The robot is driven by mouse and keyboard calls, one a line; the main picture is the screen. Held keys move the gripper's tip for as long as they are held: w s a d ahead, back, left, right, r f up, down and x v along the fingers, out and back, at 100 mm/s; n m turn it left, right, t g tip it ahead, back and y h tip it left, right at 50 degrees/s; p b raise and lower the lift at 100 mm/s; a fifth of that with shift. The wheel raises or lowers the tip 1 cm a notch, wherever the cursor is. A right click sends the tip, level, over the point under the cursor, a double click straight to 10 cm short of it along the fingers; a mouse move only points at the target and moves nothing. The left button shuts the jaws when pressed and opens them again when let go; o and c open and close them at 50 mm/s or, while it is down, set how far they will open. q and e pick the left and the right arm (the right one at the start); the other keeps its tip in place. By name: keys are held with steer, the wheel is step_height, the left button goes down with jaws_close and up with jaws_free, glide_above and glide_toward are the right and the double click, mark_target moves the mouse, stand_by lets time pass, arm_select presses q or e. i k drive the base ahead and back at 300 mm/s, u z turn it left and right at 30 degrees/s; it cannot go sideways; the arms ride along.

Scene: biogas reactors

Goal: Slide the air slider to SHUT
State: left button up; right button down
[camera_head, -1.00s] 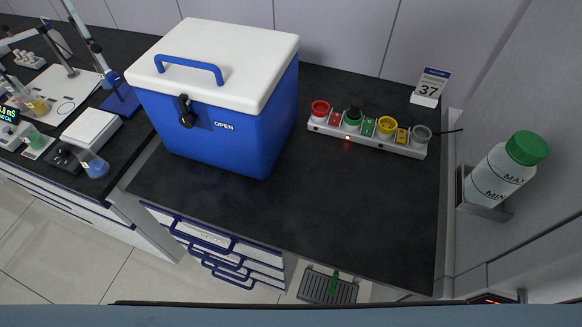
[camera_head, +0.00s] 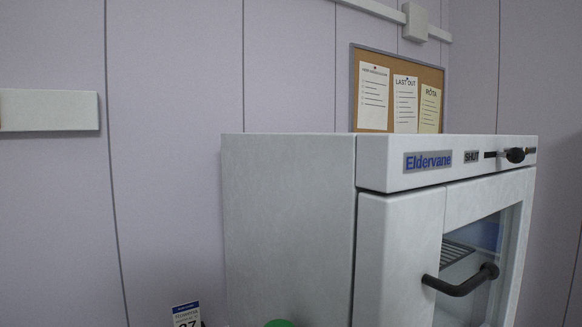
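The air slider (camera_head: 515,155) is a dark knob in a narrow horizontal slot on the top front panel of a grey cabinet marked "Eldervane" (camera_head: 290,220). The knob sits right of the middle of the slot's visible length, apart from the SHUT label (camera_head: 471,157), which is left of the slot. I see no other position label clearly. Neither of my grippers is in view.
The cabinet's glass door (camera_head: 485,235) has a dark bar handle (camera_head: 460,280) jutting out below the slider. A noticeboard (camera_head: 399,92) hangs behind. A green cap (camera_head: 279,323) and a calendar (camera_head: 186,315) show at the bottom edge.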

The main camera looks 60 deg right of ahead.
mark_target(515, 155)
steer(key=z, duration=1.1)
steer(key=k, duration=0.8)
steer(key=z, duration=1.35)
steer(key=i, duration=0.5)
steer(key=z, duration=0.1)
